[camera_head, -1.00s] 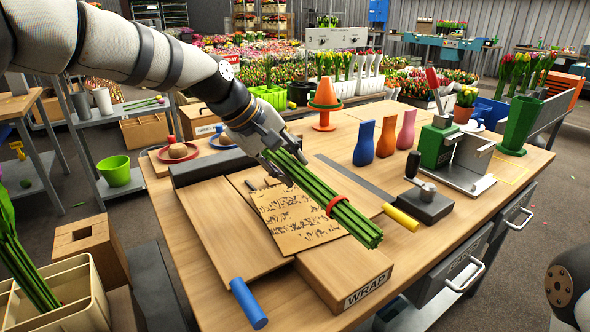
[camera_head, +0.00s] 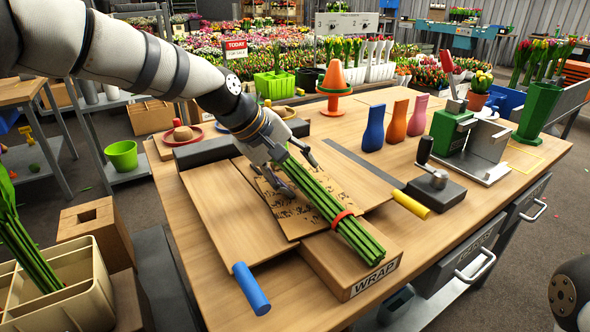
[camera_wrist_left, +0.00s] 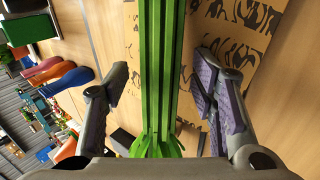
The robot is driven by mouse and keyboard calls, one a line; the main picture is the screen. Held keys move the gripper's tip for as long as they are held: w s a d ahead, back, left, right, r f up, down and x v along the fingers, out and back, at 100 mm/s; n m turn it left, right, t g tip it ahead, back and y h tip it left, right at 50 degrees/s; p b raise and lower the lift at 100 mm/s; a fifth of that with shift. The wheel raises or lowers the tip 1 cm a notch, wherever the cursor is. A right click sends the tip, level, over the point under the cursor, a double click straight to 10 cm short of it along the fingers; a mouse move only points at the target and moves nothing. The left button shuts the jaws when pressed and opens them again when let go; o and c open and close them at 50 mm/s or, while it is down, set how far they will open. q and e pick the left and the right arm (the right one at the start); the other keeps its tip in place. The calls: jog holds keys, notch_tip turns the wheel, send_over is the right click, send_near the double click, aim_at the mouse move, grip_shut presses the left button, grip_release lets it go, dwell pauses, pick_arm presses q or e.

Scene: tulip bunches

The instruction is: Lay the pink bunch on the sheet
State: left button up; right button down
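The bunch shows as long green stems (camera_head: 328,204) with a red band (camera_head: 341,219); its flower heads are hidden, so I cannot see their colour. It lies over the brown patterned sheet (camera_head: 283,208), cut ends toward the front right, past the sheet's edge. Whether its whole length touches the sheet I cannot tell. My left gripper (camera_head: 298,172) is open around the stems. In the left wrist view (camera_wrist_left: 157,88) its fingers stand apart on both sides, with gaps to the stems (camera_wrist_left: 158,60). My right gripper is out of view.
The sheet lies on a wooden board with a block marked WRAP (camera_head: 358,271) in front.

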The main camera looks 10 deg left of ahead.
pick_arm(q)
jog(key=v, duration=1.2)
dwell(0.3)
